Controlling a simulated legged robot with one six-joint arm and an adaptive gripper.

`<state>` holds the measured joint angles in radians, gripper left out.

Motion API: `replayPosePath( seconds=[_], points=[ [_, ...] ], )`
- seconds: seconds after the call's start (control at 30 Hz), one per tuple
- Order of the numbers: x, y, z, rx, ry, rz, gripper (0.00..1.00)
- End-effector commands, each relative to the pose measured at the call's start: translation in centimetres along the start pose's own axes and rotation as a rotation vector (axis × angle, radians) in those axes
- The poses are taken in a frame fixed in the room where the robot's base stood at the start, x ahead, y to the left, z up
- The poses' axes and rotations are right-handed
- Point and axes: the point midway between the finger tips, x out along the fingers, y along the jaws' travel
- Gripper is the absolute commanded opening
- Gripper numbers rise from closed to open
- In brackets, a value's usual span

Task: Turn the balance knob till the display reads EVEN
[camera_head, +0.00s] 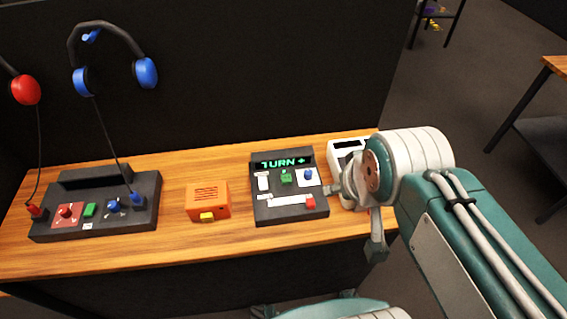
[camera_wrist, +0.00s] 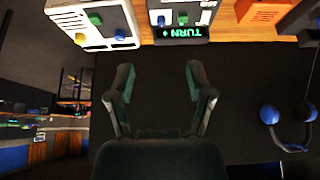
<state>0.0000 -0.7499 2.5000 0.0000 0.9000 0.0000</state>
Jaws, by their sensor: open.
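The dark control panel (camera_head: 262,211) stands on the wooden bench, and its display (camera_head: 283,162) reads "TURN +" in green. A blue knob (camera_head: 308,174) sits on a white plate at its upper right, beside a green control (camera_head: 286,177). No readable label tells which one is the balance knob. The display also shows upside down in the wrist view (camera_wrist: 181,33), with the blue knob (camera_wrist: 161,20) near the top edge. My gripper (camera_wrist: 159,68) is open and empty, its fingers apart over dark background. In the head view it is at the panel's right, apart from the knob.
A white panel (camera_wrist: 78,23) with coloured knobs stands right of the dark panel, partly hidden by my arm in the head view. An orange box (camera_head: 207,198) and a headphone panel (camera_head: 55,228) stand to the left. A dark wall (camera_head: 230,80) rises behind the bench.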

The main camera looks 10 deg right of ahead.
Motion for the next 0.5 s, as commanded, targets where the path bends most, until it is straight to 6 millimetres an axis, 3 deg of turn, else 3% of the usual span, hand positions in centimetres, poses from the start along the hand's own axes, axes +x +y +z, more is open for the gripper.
replayPosePath(
  seconds=[0.23,0.5],
  points=[
    [0.4,0.0,-0.9,-0.035,-0.024,-0.001,0.67],
    [3.0,0.0,-4.7,-0.208,-0.125,-0.013,0.67]
  ],
)
